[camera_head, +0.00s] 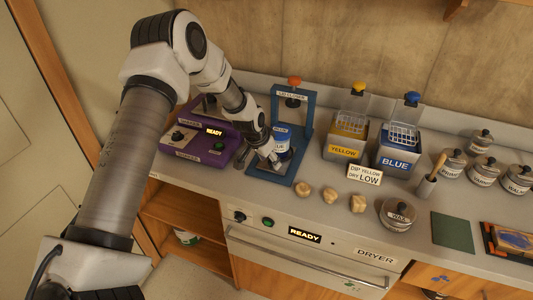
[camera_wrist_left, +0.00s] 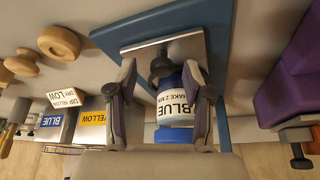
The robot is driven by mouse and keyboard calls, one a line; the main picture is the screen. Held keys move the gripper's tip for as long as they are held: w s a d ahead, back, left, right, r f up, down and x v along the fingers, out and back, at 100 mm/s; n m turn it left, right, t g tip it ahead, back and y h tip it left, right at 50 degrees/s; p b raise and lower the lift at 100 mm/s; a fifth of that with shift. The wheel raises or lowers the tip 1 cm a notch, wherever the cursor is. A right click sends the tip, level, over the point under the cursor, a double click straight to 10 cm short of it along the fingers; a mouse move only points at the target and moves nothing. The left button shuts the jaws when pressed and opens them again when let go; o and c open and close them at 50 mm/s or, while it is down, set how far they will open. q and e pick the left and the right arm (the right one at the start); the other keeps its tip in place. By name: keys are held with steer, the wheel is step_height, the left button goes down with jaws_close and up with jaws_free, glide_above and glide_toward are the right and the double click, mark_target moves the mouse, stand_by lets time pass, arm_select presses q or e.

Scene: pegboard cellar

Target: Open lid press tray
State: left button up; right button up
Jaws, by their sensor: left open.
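The blue lid press (camera_head: 308,125), labelled as a lid closer with an orange knob (camera_head: 294,81) on top, stands on the counter. A white and blue paint can (camera_head: 283,141) stands in it; the left wrist view shows the can's BLUE label (camera_wrist_left: 174,104). A grey metal tray plate (camera_wrist_left: 190,46) lies on the press's blue base (camera_head: 272,177), with a dark round handle (camera_wrist_left: 159,68) at its edge. My left gripper (camera_head: 271,160) is at the front of the press. Its open fingers (camera_wrist_left: 160,82) stand either side of the handle; contact is unclear. My right gripper is out of view.
YELLOW (camera_head: 345,152) and BLUE (camera_head: 394,163) dip tanks stand right of the press. Several wooden knobs (camera_head: 330,195) lie at the counter's front, above the dryer (camera_head: 310,262).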

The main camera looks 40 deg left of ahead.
arm_select(q)
steer(key=v, duration=1.1)
steer(key=shift+r, duration=0.1)
steer(key=shift+s, duration=0.1)
